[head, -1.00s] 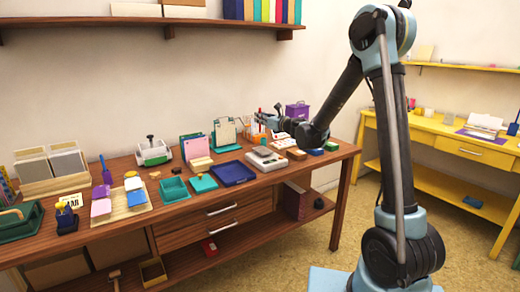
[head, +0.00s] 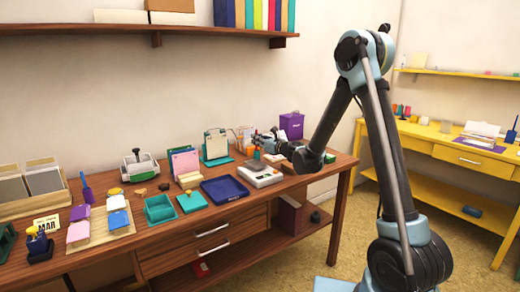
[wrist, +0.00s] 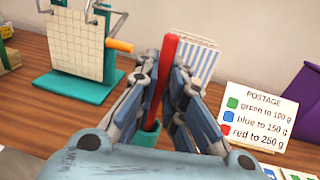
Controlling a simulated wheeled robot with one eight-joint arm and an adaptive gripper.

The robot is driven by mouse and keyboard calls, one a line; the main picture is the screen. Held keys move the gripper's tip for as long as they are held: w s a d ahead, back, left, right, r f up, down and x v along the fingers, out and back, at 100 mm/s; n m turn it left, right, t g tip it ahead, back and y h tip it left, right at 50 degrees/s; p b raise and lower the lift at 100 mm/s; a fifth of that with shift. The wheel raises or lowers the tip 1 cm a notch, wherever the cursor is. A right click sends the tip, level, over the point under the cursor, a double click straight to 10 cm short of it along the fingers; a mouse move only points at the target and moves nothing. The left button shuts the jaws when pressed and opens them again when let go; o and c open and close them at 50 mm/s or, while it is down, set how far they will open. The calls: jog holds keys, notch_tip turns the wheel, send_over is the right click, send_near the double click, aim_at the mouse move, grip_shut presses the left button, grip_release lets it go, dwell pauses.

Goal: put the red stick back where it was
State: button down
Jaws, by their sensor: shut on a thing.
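The red stick (wrist: 166,65) stands slightly tilted between the fingers of my gripper (wrist: 160,85) in the wrist view. My gripper is shut on it. The stick's lower end meets a small teal-green piece (wrist: 147,134); I cannot tell whether the stick is inside it or in front of it. In the head view my gripper (head: 263,140) is over the back of the brown table, behind the grey scale (head: 262,173). The stick is too small to make out there.
A postage sign (wrist: 253,115) stands right of my gripper, with a purple box (wrist: 298,105) behind it. A striped card (wrist: 200,60) is just behind the fingers. A teal stand with a grid pad (wrist: 78,88) is at the left.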

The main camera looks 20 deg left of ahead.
jog(key=shift+f, duration=1.7)
jog(key=shift+f, duration=0.1)
jog(key=c, duration=1.7)
grip_release()
jog(key=v, duration=1.2)
jog(key=shift+s, duration=0.1)
